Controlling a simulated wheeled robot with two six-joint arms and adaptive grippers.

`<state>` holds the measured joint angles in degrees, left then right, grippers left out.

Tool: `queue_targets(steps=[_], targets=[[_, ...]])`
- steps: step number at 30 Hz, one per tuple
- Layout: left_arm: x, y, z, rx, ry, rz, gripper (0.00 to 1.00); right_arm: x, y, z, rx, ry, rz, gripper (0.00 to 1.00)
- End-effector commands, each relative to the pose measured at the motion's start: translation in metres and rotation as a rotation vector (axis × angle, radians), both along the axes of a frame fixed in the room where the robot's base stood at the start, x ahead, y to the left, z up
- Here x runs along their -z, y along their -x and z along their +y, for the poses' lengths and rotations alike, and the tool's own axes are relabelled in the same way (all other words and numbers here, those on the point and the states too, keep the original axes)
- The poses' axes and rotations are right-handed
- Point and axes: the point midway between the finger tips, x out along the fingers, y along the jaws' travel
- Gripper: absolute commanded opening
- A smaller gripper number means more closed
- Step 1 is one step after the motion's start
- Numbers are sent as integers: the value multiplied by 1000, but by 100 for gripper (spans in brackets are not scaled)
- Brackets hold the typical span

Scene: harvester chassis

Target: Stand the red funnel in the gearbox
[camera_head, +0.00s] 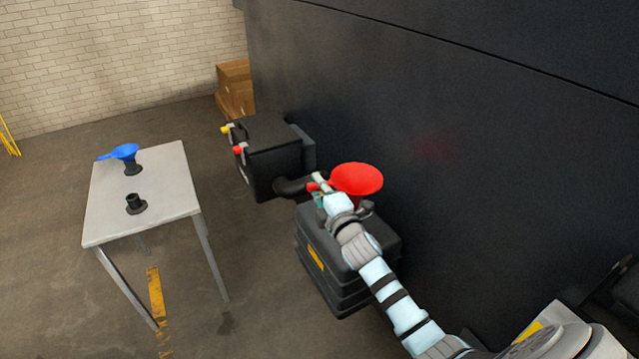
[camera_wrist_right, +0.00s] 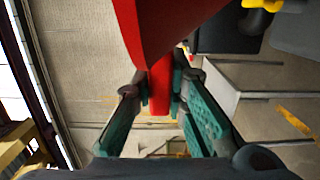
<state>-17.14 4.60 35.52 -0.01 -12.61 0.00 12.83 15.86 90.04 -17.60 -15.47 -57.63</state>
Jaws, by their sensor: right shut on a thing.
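The red funnel (camera_head: 357,179) is above the dark ribbed box with a yellow label, which looks to be the gearbox (camera_head: 345,250), with its wide mouth facing up. My right gripper (camera_head: 322,192) is shut on a red part of the funnel, on the left side of its cone. In the right wrist view the funnel's cone (camera_wrist_right: 165,25) fills the top centre, and a narrow red part sits between the fingers (camera_wrist_right: 160,88). The funnel's lower end and the gearbox opening are largely hidden, so I cannot tell whether they meet. My left gripper is not in view.
A black box (camera_head: 272,165) with yellow and red caps stands left of the gearbox, near a dark pipe (camera_head: 292,187). The dark chassis wall (camera_head: 450,130) rises behind.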

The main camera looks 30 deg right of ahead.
Motion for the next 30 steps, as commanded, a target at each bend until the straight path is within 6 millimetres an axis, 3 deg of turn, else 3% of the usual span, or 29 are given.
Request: queue_targets(steps=[8,24,30], targets=[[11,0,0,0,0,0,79,13,1,2,-3,1,2,0],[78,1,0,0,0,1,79,92,1,3,-4,1,2,0],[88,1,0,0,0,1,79,104,1,3,-4,0,2,0]])
